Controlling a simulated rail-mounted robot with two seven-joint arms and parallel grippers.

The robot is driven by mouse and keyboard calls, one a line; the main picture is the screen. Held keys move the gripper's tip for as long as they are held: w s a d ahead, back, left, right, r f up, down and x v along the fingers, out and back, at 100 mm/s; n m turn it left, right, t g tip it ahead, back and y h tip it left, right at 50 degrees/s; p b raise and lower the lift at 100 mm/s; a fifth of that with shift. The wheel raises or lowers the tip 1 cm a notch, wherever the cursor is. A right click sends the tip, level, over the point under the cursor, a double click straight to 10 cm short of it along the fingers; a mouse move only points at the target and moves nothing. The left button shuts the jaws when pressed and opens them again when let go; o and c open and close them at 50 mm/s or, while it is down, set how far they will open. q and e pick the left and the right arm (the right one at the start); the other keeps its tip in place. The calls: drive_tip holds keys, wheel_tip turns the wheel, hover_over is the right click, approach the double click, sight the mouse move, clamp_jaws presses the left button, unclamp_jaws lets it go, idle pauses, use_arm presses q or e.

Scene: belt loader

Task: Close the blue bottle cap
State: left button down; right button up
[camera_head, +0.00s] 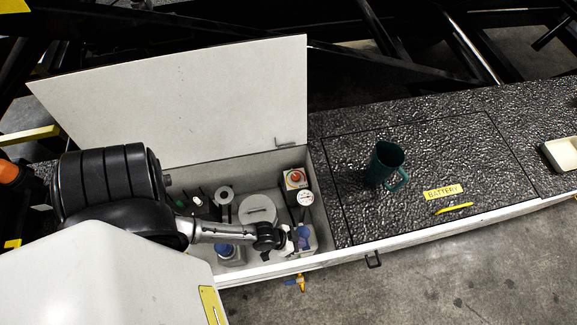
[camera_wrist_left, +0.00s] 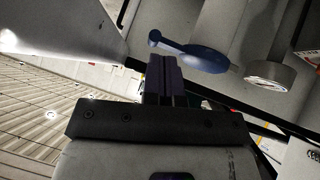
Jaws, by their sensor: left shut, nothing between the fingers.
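My left gripper (camera_head: 289,241) reaches into the open compartment from the left, with its fingers shut and empty. In the head view a blue cap (camera_head: 304,238) shows beside the fingertips on a pale bottle, partly hidden by the gripper. Another blue cap (camera_head: 222,248) tops a second pale container to the left, under my arm. My right gripper is out of view.
The compartment's white lid (camera_head: 180,105) stands open behind. Inside are a round pale lid (camera_head: 258,208), a gauge (camera_head: 305,197) and an orange-knobbed box (camera_head: 295,178). The front wall (camera_head: 285,268) is close to my gripper. A green jug (camera_head: 385,163) stands on the dark deck at right.

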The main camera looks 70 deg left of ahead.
use_arm(q)
drive_tip(key=shift+s+d+f, duration=0.1)
drive_tip(key=shift+d+f, duration=0.2)
drive_tip(key=shift+f, duration=0.25)
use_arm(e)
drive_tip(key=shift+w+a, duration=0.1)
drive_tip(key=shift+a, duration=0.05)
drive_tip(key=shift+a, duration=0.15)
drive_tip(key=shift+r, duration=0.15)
use_arm(q)
drive_tip(key=s+a+r+p, duration=0.1)
drive_tip(key=s+r+p, duration=0.4)
drive_tip(key=r, duration=0.6)
drive_tip(key=shift+s+a, duration=0.3)
drive_tip(key=shift+s, duration=0.65)
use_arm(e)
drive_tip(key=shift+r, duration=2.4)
